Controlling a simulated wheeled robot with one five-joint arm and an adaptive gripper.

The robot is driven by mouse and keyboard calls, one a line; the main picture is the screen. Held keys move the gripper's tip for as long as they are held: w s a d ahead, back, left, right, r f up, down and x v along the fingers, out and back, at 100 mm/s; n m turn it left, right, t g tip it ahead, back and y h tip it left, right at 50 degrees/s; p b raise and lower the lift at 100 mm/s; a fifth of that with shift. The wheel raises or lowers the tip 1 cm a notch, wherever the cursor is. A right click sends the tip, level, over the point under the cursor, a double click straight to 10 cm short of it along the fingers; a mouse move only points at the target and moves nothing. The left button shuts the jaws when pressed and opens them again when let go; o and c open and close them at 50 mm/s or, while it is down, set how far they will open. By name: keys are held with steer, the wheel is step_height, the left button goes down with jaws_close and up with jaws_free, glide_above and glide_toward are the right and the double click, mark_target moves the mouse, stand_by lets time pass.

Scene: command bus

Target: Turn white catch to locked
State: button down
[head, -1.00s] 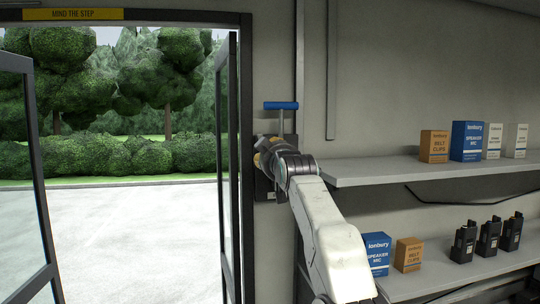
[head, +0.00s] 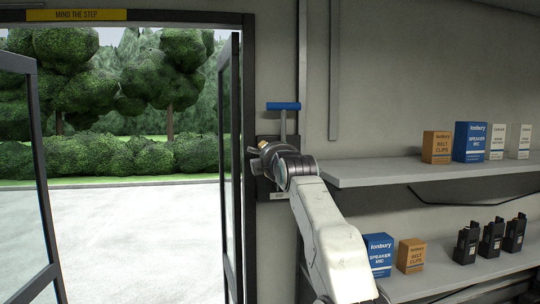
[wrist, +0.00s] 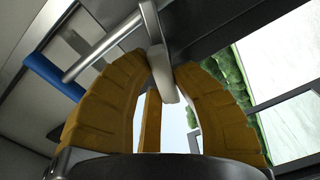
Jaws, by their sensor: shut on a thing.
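The white catch (wrist: 160,58) shows in the wrist view as a pale, flat bar between my fingers. In the head view my gripper (head: 258,149) is at the dark plate (head: 264,186) on the wall right of the doorway. It hides the catch there. A T-shaped lever with a blue grip (head: 283,106) stands upright just above my gripper. The lever's blue grip (wrist: 52,76) also shows at the left of the wrist view. The label below the plate is too small to read.
An open glass door leaf (head: 229,150) stands close to the left of my gripper. Two shelves (head: 420,169) with boxes and radios are on the right. The doorway opens onto pale ground and hedges.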

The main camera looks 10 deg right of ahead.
steer(key=shift+a+n, duration=0.1)
steer(key=shift+n, duration=1.8)
steer(key=c, duration=1)
jaws_free()
steer(key=shift+f, duration=0.1)
steer(key=shift+s, duration=0.1)
steer(key=shift+s, duration=5.9)
